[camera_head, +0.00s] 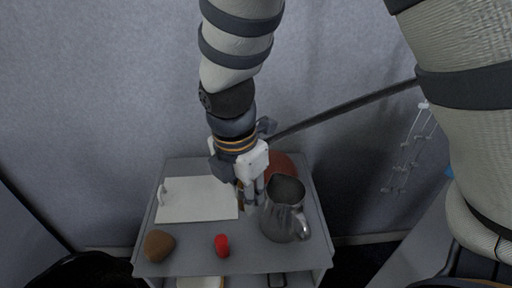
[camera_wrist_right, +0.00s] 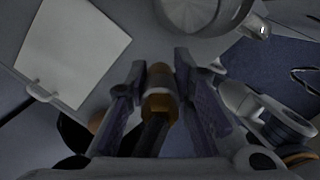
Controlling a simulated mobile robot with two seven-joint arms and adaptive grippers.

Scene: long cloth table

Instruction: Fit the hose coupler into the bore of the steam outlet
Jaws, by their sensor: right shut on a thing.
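My right gripper (camera_head: 250,194) reaches down from the top over the grey table (camera_head: 255,262), just left of the metal jug. Its fingers (camera_wrist_right: 160,92) are closed around the hose coupler (camera_wrist_right: 160,104), a brass-coloured collar with a greyish end and a dark hose behind it. In the head view the fingers mostly hide the coupler. I cannot make out the steam outlet or its bore in either view. My left gripper is not in view.
The metal jug (camera_head: 285,215) stands close right of the gripper; a reddish round thing (camera_head: 282,164) is behind it. A white sheet or board (camera_head: 190,202) lies left. A brown lump (camera_head: 159,245) and a red object (camera_head: 222,245) stand in front. A wall rises behind.

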